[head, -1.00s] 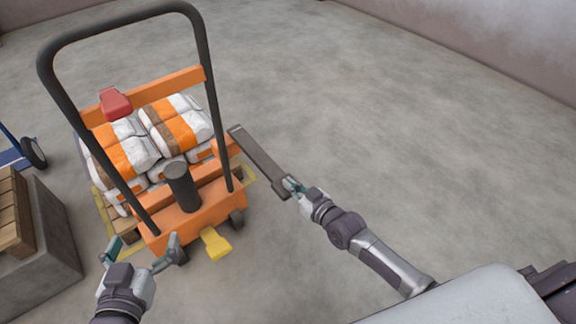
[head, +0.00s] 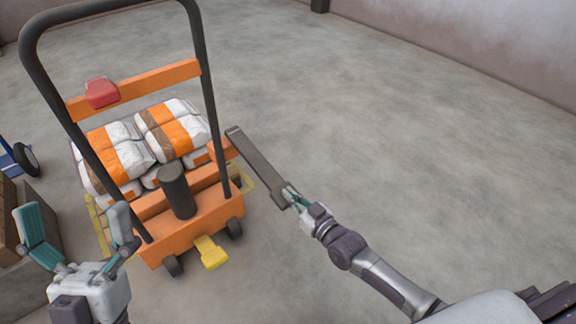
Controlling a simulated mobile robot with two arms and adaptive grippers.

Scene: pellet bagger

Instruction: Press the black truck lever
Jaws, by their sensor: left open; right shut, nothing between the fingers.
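The orange pallet truck (head: 200,213) has a tall black hoop handle. A long dark grey-black lever (head: 255,160) sticks out from the truck's right side and slants down toward me. My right gripper (head: 289,194) is shut at the near end of this lever, on its upper right side. It looks in contact, but I cannot tell whether it presses. My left gripper (head: 75,212) is open and empty, in front of the truck's left side and apart from the lever.
White and orange bags (head: 173,130) are stacked on the truck's load behind the handle. The concrete floor (head: 400,140) to the right is clear up to the wall.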

